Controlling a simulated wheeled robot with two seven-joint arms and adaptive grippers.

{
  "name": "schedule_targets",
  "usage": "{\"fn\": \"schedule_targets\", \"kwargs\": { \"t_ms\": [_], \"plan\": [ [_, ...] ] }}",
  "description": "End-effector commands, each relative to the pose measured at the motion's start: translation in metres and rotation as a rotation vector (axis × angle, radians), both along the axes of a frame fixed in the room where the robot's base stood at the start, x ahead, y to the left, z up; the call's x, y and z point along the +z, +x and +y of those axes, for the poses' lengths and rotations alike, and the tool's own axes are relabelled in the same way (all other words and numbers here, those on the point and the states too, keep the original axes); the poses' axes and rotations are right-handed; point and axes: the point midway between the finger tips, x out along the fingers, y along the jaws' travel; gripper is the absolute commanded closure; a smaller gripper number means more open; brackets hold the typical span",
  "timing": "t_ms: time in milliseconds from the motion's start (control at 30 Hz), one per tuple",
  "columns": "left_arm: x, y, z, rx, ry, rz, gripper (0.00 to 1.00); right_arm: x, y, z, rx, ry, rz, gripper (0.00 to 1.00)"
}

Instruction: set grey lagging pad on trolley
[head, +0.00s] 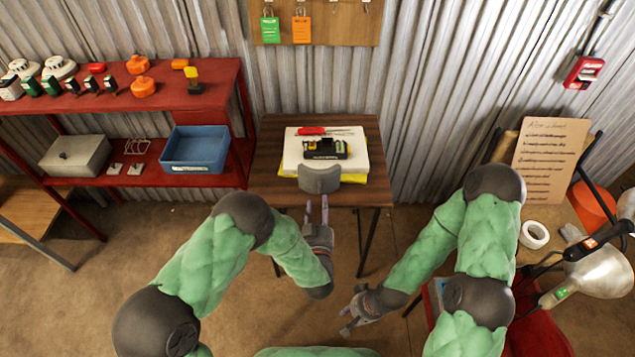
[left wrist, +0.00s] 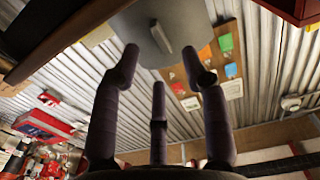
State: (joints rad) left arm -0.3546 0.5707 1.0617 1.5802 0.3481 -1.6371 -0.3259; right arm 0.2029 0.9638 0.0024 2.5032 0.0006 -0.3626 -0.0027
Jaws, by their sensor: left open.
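The grey lagging pad (head: 320,179) is a curved grey piece at the front edge of the wooden table, against the white and yellow stack. In the left wrist view the pad (left wrist: 160,35) shows a raised grip bar, just beyond the fingertips. My left gripper (head: 316,210) is open and empty, in front of the pad and pointing at it. Its fingers (left wrist: 165,75) stand apart; contact with the pad cannot be told. My right gripper (head: 345,320) is low at the bottom centre, fingers apart and empty. A red surface (head: 545,325) at lower right may be the trolley, mostly hidden by my right arm.
The wooden table (head: 275,180) carries a white and yellow stack with a red-handled tool and a black-yellow device. A red shelf (head: 200,85) stands left, with a blue bin (head: 195,148). A lamp (head: 600,272) and white tape roll (head: 534,235) are at right. Open floor lies between.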

Motion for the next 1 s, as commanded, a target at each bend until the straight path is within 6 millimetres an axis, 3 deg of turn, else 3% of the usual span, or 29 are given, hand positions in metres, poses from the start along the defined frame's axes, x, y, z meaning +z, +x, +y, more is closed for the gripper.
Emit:
{"fn": "schedule_targets", "kwargs": {
  "t_ms": [233,500,833,867,1000],
  "plan": [
    [-0.001,0.017,0.0,0.001,-0.001,-0.001,0.55,-0.009,0.0,0.0,0.0,0.0,0.0,0.68],
    [0.0,0.053,-0.002,0.002,-0.001,0.0,0.55,-0.027,0.0,0.0,0.0,0.0,0.001,0.68],
    [0.002,0.06,-0.002,-0.001,0.0,0.002,0.55,-0.027,0.0,0.0,0.0,0.0,0.0,0.68],
    [0.001,0.06,-0.002,-0.001,0.0,0.002,0.61,-0.027,0.0,0.0,0.0,0.0,0.0,0.68],
    [0.001,0.059,-0.002,0.0,0.0,0.002,1.0,-0.027,0.0,0.0,0.0,0.0,0.0,0.68]
  ]
}}
